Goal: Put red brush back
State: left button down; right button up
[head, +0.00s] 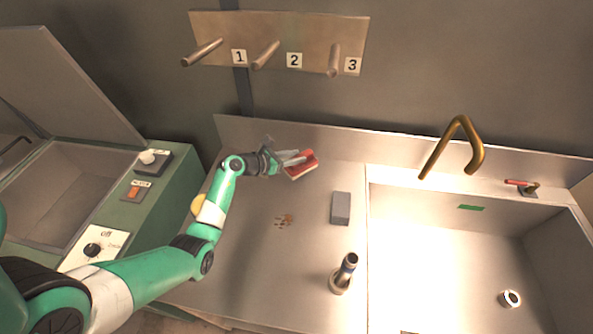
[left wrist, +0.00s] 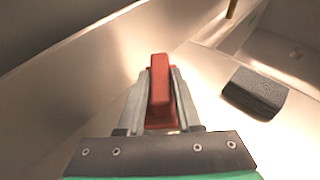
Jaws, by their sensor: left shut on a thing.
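The red brush (head: 302,164) is at the back left of the steel counter, in front of the back splash. My left gripper (head: 291,159) is shut on it. In the left wrist view the brush (left wrist: 160,90) sits between the two fingers of my left gripper (left wrist: 160,100), its red handle pointing away. Whether the brush touches the counter or hangs just above it, I cannot tell. My right gripper is not in view.
A grey block (head: 341,208) lies on the counter, with brown crumbs (head: 284,220) to its left. A dark-topped cylinder (head: 345,272) stands in front. The sink (head: 400,230) with a brass faucet (head: 458,140) is at the right. A numbered peg board (head: 270,28) hangs above.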

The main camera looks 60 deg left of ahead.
pick_arm(q)
jog(key=shift+w+a+f, duration=0.4)
jog(key=shift+a+f, duration=0.1)
jog(key=shift+f, duration=0.2)
jog(key=shift+a+f+b, duration=0.1)
jog(key=shift+f+b, duration=1)
jog(key=shift+f, duration=0.6)
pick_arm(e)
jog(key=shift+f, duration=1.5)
pick_arm(q)
jog(key=shift+w, duration=0.1)
jog(key=shift+f, duration=0.15)
jog(key=c, duration=0.6)
grip_release()
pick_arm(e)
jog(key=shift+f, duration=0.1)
pick_arm(q)
jog(key=shift+r, duration=0.3)
jog(key=p+v, duration=0.4)
jog(key=v, duration=0.8)
jog(key=shift+f, duration=0.1)
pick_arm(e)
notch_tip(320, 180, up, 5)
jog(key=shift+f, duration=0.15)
